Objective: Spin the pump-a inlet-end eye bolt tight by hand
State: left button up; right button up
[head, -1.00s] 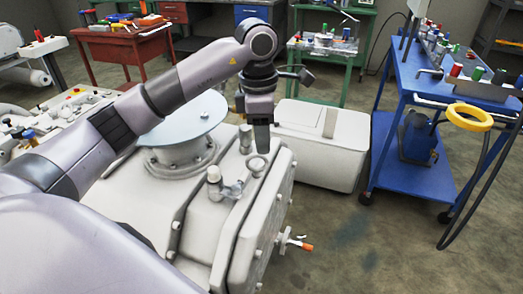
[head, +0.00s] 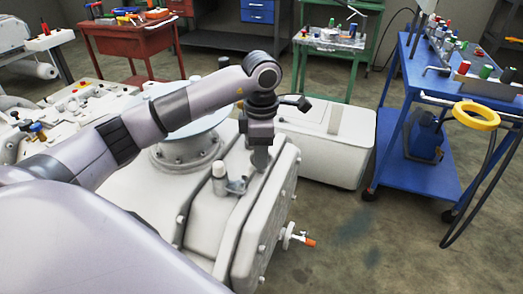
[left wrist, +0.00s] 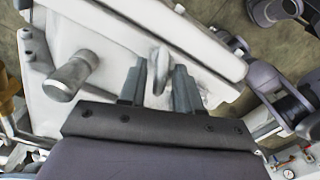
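The eye bolt (left wrist: 160,68) is a grey metal ring on top of the pale pump housing (head: 205,215). In the left wrist view it stands edge-on between the two fingers of my left gripper (left wrist: 158,88). The fingers are apart, one on each side of the ring, with a gap visible to the finger at left. In the head view my left gripper (head: 260,158) points down at the housing top near its right edge and hides the ring. I cannot tell there how far the bolt is seated. My right gripper is not identifiable in either view.
A pale-capped fitting (head: 218,171) stands close to the left gripper. A round flange plate (head: 180,120) lies behind the arm. An orange-handled valve (head: 308,242) sticks out of the housing's right side.

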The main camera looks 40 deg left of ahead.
pick_arm(q)
grip_shut()
jog(key=shift+f+m+b, duration=0.1)
jog(key=shift+m+b, duration=0.5)
jog(key=shift+m, duration=0.4)
jog(key=shift+m+b, duration=0.3)
jog(key=shift+m, duration=0.8)
jog(key=shift+o, duration=1.2)
grip_release()
